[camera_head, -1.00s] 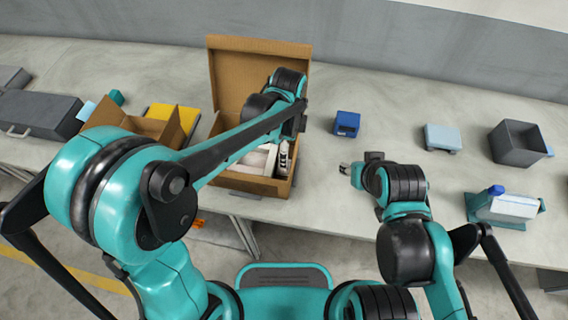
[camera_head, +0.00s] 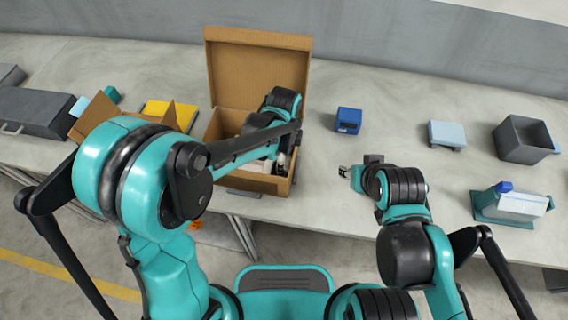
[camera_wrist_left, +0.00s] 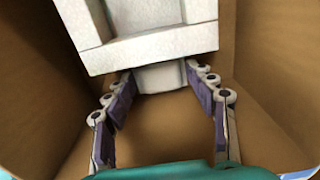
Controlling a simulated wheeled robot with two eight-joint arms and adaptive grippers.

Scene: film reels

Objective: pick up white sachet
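My left gripper (camera_wrist_left: 160,84) is open inside the cardboard box (camera_head: 222,178), its two fingers spread with purple pads facing each other. In the left wrist view a pale white block-like piece (camera_wrist_left: 160,77) lies between the fingertips. A larger white, box-shaped piece (camera_wrist_left: 150,48) is just beyond it and overlaps it. I cannot tell which of these is the white sachet, or whether the fingers touch either. In the head view my left arm hides most of the box's contents. My right gripper (camera_head: 344,171) is over the table right of the box; its finger opening is too small to tell.
The box's raised lid (camera_head: 258,72) stands behind my left arm, and its walls surround the gripper closely. A blue container (camera_head: 348,120), a light blue block (camera_head: 446,134) and a grey bin (camera_head: 522,140) stand to the right. A smaller open carton (camera_head: 150,117) is at left.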

